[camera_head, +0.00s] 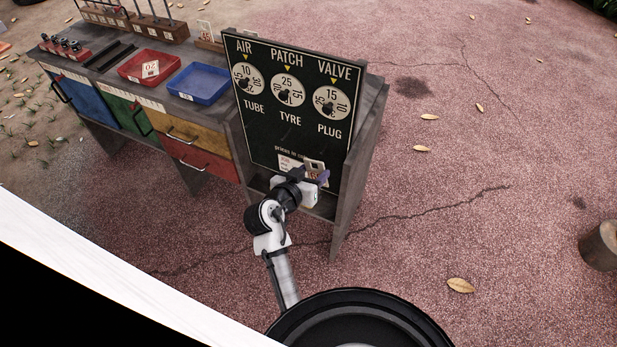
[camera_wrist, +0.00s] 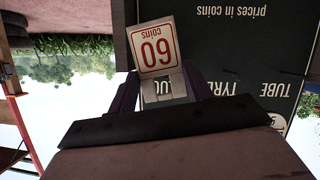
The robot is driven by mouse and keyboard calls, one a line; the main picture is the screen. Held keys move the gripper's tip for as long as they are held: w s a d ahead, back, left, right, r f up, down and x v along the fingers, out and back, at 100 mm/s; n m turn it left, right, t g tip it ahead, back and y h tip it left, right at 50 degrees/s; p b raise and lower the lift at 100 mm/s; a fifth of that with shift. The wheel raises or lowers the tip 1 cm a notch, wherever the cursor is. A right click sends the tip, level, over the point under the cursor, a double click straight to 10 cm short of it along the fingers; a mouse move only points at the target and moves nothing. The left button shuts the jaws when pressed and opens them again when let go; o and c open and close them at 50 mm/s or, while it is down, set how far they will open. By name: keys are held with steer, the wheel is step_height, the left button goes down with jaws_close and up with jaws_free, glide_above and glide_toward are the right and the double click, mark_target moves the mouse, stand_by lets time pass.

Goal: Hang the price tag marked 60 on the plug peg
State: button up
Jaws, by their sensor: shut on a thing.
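The price tag marked 60 (camera_wrist: 155,46) is white with a red border and appears upside down in the wrist view. My gripper (camera_wrist: 161,92) is shut on the tag's end, between its two dark fingers. In the head view my gripper (camera_head: 311,175) and the tag (camera_head: 314,167) are in front of the lower right of the black price board (camera_head: 284,135). The PLUG label (camera_head: 329,130) is at the board's right, above the gripper. In the wrist view the tag and fingers partly cover this label. I cannot make out the plug peg.
Several round dials, one being the valve dial (camera_head: 331,103), sit above the lower labels. A blue tray (camera_head: 198,83) and a red tray (camera_head: 150,66) stand left.

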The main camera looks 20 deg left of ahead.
steer(key=shift+w+a+r+b+x, duration=0.1)
steer(key=shift+r+b+x, duration=0.15)
steer(key=shift+x, duration=0.9)
steer(key=shift+w+a+r+b+x, duration=0.1)
steer(key=shift+r+b+x, duration=0.1)
steer(key=shift+x, duration=1)
steer(key=shift+w+a+r+b+x, duration=0.15)
steer(key=shift+r+x, duration=0.1)
steer(key=shift+x, duration=0.9)
steer(key=shift+d, duration=0.1)
steer(key=o, duration=1)
